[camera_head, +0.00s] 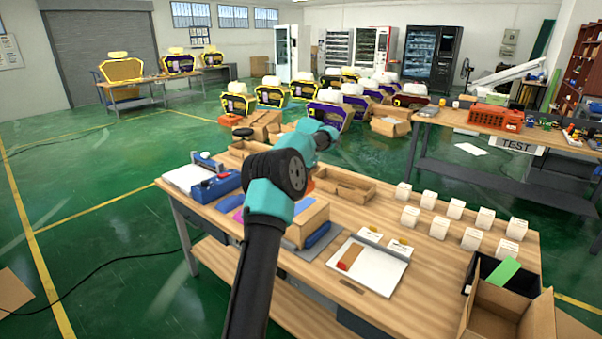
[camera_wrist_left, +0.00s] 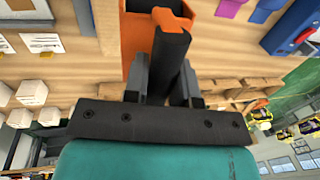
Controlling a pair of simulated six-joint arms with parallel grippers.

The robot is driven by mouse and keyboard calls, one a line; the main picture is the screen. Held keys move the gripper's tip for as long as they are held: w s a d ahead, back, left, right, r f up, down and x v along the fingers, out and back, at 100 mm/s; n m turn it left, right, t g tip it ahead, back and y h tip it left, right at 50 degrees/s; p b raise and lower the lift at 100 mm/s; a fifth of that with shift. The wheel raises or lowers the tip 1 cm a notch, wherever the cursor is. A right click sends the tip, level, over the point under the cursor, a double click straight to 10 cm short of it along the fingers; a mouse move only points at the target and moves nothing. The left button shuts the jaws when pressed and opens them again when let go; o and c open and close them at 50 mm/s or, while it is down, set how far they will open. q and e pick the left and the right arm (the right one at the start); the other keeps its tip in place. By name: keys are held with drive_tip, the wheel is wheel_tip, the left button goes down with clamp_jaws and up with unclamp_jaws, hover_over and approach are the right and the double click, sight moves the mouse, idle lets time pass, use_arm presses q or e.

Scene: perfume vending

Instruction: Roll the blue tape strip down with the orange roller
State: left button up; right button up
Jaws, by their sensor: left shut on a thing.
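In the left wrist view my left gripper (camera_wrist_left: 165,70) is shut on the orange roller (camera_wrist_left: 171,45), around its black and orange handle. A wide orange part lies behind the handle. In the head view the gripper is mostly hidden behind my arm; a bit of orange (camera_head: 310,184) shows below the wrist. A blue oblong piece (camera_head: 318,235) lies beside a cardboard box (camera_head: 309,216) on the wooden table; a blue piece also shows in the left wrist view (camera_wrist_left: 83,15). I cannot tell whether it is the tape strip. My right gripper is not in view.
A blue tape dispenser (camera_head: 215,186) and a white sheet stand at the table's left. Several small white boxes (camera_head: 438,228) stand in rows at the right. A white tray (camera_head: 378,271) lies near the front. An open carton (camera_head: 492,312) and a black bin stand at front right.

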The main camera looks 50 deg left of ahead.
use_arm(q)
drive_tip(key=shift+f, duration=2.2)
drive_tip(key=shift+f, duration=0.7)
drive_tip(key=shift+w+a, duration=0.1)
drive_tip(key=shift+w, duration=1.25)
drive_tip(key=shift+w+a, duration=0.1)
drive_tip(key=shift+w, duration=0.35)
idle(0.5)
drive_tip(key=shift+w+a, duration=0.1)
drive_tip(key=shift+w, duration=0.25)
